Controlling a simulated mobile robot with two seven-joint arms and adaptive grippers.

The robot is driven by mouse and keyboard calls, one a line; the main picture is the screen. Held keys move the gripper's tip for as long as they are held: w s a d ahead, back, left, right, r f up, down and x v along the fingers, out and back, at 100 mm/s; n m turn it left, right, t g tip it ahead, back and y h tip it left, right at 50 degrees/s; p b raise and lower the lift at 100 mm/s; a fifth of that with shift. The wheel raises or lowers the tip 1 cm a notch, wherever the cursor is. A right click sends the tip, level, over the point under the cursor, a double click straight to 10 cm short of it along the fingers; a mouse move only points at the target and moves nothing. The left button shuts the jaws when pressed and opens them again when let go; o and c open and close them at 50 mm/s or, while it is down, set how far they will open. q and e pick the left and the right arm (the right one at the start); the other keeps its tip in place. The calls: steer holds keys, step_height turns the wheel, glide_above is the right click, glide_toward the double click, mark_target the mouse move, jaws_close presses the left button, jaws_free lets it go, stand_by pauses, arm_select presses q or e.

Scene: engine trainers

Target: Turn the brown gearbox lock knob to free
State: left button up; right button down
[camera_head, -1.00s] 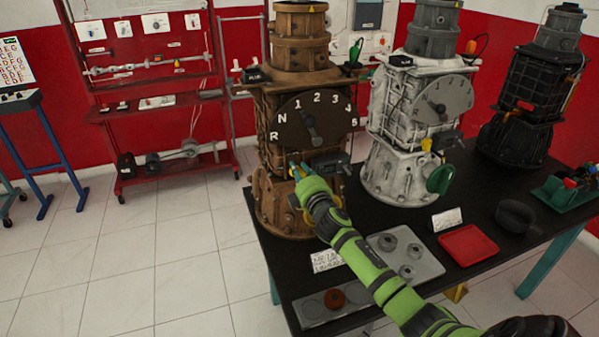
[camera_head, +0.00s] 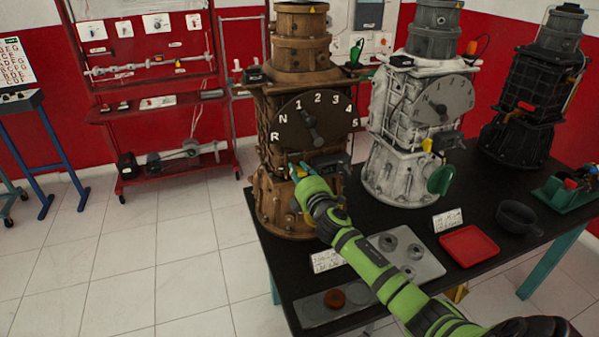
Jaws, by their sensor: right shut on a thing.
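The brown gearbox (camera_head: 285,205) stands upright on the black table, with a dark dial (camera_head: 296,133) marked R, N and 1 to 5 on its front. My right gripper (camera_head: 299,170), on a green arm, is at the gearbox front below the dial. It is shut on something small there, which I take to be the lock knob. The gripper and arm hide most of the knob, so its setting cannot be read. A dark box with a yellow part (camera_head: 330,163) sits just right of the gripper. My left gripper is not in view.
A white gearbox (camera_head: 390,175) and a black gearbox (camera_head: 515,140) stand to the right on the table (camera_head: 480,185). A grey tray (camera_head: 428,265) with rings, a red tray (camera_head: 468,247) and a black bowl (camera_head: 517,216) lie in front.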

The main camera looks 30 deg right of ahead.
steer(key=c, duration=1)
jaws_free()
steer(key=shift+c, duration=0.2)
steer(key=v, duration=1.2)
